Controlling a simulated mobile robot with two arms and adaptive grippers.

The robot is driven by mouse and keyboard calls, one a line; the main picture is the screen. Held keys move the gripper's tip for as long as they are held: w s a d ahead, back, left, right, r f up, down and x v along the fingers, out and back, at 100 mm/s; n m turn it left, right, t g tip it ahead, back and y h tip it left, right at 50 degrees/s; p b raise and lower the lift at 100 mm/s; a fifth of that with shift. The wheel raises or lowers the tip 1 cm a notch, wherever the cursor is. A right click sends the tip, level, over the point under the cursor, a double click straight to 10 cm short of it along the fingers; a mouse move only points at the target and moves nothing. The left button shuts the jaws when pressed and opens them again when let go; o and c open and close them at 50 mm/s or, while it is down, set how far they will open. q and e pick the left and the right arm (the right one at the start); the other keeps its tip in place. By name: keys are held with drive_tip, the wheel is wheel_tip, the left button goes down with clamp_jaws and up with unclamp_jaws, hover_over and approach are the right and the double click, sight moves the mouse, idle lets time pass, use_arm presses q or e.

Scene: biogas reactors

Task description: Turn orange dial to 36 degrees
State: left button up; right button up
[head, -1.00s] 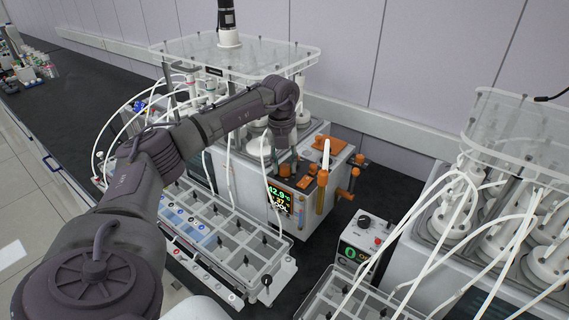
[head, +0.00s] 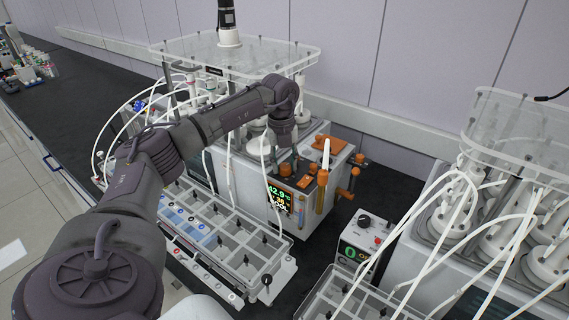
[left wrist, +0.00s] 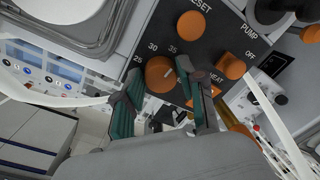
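The orange dial (left wrist: 158,75) shows in the left wrist view, on a dark panel with the numbers 25, 30 and 35 around it. A pale mark shows on its face. My left gripper (left wrist: 160,73) has its two teal-padded fingers on either side of the dial, close against its edges, and looks shut on it. In the head view my left gripper (head: 284,150) reaches down onto the top of the reactor's control box, hiding most of the dial. A lit display (head: 280,198) on the box front reads about 42.9 °C on top; the lower figures are too small to read surely. My right gripper is out of view.
Other orange knobs are close by: one by RESET (left wrist: 191,25) and one by PUMP and OFF (left wrist: 231,66). White tubes (head: 266,165) hang near my arm. A white thermometer-like stick (head: 326,155) stands at the box's right. A small black-knobbed unit (head: 364,232) stands further right.

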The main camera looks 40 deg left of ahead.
sight(282, 166)
use_arm(q)
drive_tip(key=shift+o, duration=1.4)
wheel_tip(282, 166, up, 12)
drive_tip(key=shift+s+a, duration=0.2)
drive_tip(key=shift+s, duration=0.1)
drive_tip(key=shift+f, duration=0.1)
